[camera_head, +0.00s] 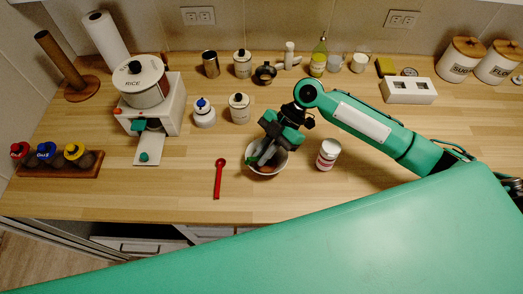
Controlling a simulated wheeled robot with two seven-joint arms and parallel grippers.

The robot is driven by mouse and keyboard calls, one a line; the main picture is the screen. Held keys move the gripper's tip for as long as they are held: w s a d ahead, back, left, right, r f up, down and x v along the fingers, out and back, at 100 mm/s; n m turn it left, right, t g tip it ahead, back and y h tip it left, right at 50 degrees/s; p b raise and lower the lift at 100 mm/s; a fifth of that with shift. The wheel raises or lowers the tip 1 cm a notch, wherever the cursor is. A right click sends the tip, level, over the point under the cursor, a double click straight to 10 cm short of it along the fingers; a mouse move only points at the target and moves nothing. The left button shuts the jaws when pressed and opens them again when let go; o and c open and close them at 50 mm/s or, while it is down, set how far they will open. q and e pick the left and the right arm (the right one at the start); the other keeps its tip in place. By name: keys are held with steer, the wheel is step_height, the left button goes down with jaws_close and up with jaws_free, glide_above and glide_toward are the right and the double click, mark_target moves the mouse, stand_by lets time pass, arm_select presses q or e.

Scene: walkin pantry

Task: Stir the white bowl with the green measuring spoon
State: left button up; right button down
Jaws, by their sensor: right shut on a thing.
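The white bowl (279,168) stands on the wooden counter near the middle, with something reddish-brown in its bottom. My right gripper (264,156) is over the bowl, its fingers reaching down into it. It is shut on the green measuring spoon (252,161), of which only a small green part shows at the bowl's left side. The gripper hides most of the spoon, so I cannot tell whether its tip touches the contents. My left gripper is out of view.
Lidded jars (240,108) stand behind. A rice dispenser (150,100) and a rack (60,171) of bottles are at the left. The front right counter is hidden by my body.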

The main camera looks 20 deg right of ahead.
stand_by(0.3)
step_height(320, 180, up, 8)
steer(key=p, duration=0.5)
steer(key=shift+r+p, duration=0.15)
steer(key=shift+p, duration=0.25)
